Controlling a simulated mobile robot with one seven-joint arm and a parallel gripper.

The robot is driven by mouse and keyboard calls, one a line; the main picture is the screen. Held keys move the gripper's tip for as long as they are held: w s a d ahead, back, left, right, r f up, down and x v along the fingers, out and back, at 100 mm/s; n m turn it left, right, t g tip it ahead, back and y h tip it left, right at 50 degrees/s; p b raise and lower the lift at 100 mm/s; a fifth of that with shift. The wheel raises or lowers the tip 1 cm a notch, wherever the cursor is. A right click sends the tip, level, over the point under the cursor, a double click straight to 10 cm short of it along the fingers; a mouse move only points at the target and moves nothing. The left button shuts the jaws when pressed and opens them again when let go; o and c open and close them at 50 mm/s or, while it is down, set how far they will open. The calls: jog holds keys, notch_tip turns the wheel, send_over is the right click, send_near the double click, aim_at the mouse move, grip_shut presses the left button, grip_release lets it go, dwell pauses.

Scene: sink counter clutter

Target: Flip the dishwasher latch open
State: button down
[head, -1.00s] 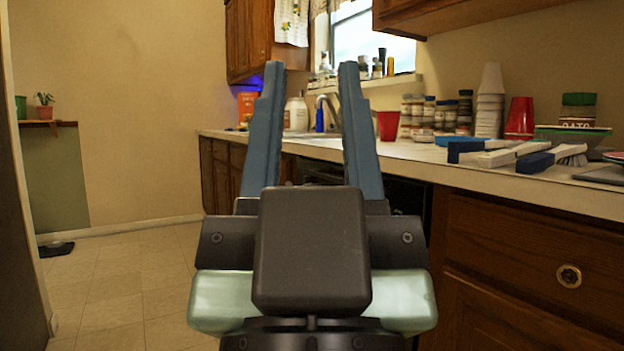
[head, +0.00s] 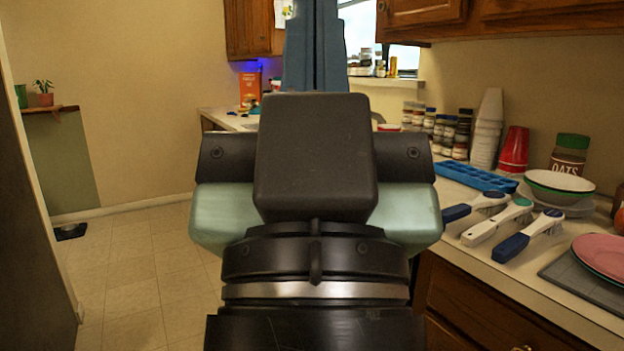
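My gripper (head: 316,30) fills the middle of the head view, its two blue fingers pointing up and away. The fingers are together, with no gap showing between them and nothing visible held. Their tips reach the top edge of the picture. The dishwasher and its latch cannot be made out. My gripper body and wrist cover the counter front where the black appliance front showed before.
The counter on the right carries brushes (head: 495,228), a blue tray (head: 472,176), stacked bowls (head: 560,184), a pink plate (head: 604,256), red cups (head: 514,150) and several jars. Wooden drawers (head: 480,312) lie below.

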notch_tip(320, 180, up, 27)
jog(key=p, duration=2.4)
jog(key=shift+f, duration=0.15)
